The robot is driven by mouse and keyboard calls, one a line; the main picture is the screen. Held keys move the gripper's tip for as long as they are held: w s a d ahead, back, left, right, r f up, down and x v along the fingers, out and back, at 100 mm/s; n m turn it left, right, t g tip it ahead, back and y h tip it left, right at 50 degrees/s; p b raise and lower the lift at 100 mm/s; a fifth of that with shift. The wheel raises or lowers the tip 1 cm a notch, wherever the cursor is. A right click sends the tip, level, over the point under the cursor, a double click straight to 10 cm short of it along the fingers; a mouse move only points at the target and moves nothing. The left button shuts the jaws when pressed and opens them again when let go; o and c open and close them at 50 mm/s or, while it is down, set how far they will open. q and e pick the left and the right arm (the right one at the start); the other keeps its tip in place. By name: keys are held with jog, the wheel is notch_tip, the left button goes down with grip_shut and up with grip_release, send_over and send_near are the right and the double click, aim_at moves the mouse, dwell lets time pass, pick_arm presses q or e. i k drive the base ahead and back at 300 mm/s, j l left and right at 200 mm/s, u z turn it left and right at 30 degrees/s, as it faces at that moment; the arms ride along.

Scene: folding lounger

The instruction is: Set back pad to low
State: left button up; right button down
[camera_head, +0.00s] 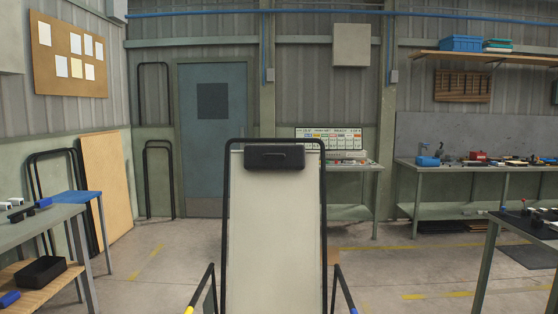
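The folding lounger stands straight ahead with its pale back panel (272,230) raised, inside a black tube frame (227,200). A black back pad (274,157) sits across the top of the panel, just under the frame's top bar. The pad has a slim handle-like outline on its face. Black side bars of the lounger slope down on the left (203,290) and right (343,288), with small yellow and blue marks near their lower ends. The lounger's lower part is cut off by the picture's bottom edge. Neither of my grippers shows.
Another table (530,228) stands at right. Benches line the back wall near a blue-grey door (213,140). Floor (160,265) is clear on both sides of the lounger.

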aim_at(257, 156)
jog(key=k+u, duration=0.25)
jog(key=u, duration=0.15)
jog(key=k+j+u, duration=0.1)
jog(key=u, duration=0.3)
jog(key=i+l+u, duration=0.15)
jog(key=l, duration=0.6)
jog(key=i+l+u, duration=0.1)
jog(key=l, duration=0.6)
jog(key=i+l+u, duration=0.15)
jog(key=l, duration=0.6)
jog(key=k, duration=0.05)
